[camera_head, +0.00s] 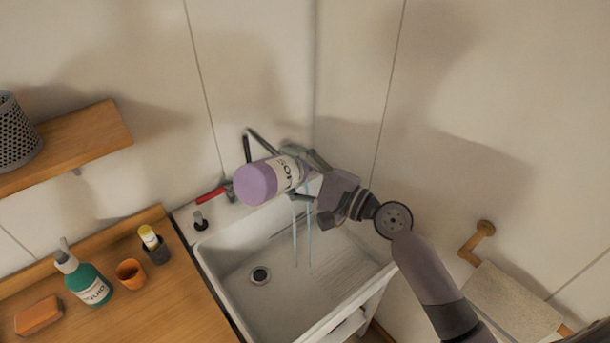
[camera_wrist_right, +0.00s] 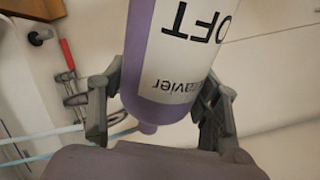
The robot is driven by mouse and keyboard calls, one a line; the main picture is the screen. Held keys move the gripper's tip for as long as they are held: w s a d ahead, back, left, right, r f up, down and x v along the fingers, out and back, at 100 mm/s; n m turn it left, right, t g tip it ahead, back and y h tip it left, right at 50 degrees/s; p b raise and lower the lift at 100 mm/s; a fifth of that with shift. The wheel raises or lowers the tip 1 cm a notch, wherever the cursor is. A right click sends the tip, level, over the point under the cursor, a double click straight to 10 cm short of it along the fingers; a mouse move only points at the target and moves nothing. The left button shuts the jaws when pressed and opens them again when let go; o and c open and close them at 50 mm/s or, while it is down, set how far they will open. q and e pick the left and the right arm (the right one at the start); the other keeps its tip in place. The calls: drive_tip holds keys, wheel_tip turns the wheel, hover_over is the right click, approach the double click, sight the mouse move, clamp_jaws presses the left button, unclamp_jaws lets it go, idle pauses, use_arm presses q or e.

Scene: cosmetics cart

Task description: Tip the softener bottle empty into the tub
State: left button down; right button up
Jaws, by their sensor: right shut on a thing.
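The softener bottle (camera_head: 257,181), purple with a white label, is held above the tub (camera_head: 218,262) at the back. It is tipped over, its base toward the left and toward the camera. My right gripper (camera_head: 308,176) is shut around its label end. In the right wrist view the bottle (camera_wrist_right: 134,62) stands between the two fingers, with its narrow purple end (camera_wrist_right: 147,127) toward the palm. Two thin pale blue streams (camera_head: 309,235) fall into the tub below; whether both come from the bottle I cannot tell. My left gripper is out of view.
A dark tap (camera_head: 249,142) with a red lever (camera_head: 210,195) stands behind the bottle. The wooden counter at left holds a green pump bottle (camera_head: 90,286), an orange cup (camera_head: 131,273), a yellow-capped item (camera_head: 149,237) and a soap bar (camera_head: 38,316). A towel (camera_head: 513,300) hangs at right.

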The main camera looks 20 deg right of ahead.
drive_tip(key=shift+f, duration=0.1)
drive_tip(key=n+b, duration=0.1)
drive_tip(key=f+n+b, duration=0.1)
drive_tip(key=b, duration=0.1)
drive_tip(key=f+n+b, duration=0.1)
drive_tip(key=n, duration=0.1)
drive_tip(key=shift+s+a+f+b, duration=0.15)
drive_tip(key=shift+s+a+b, duration=0.2)
drive_tip(key=shift+b, duration=0.05)
drive_tip(key=shift+r, duration=0.2)
wheel_tip(320, 180, down, 8)
drive_tip(key=s+a+n+g+b, duration=0.1)
drive_tip(key=s+a+n+b, duration=0.1)
drive_tip(key=n+b, duration=1.6)
drive_tip(key=shift+a+f+n+y, duration=0.15)
drive_tip(key=shift+a+n+y, duration=0.2)
drive_tip(key=shift+n, duration=0.85)
drive_tip(key=shift+d, duration=0.1)
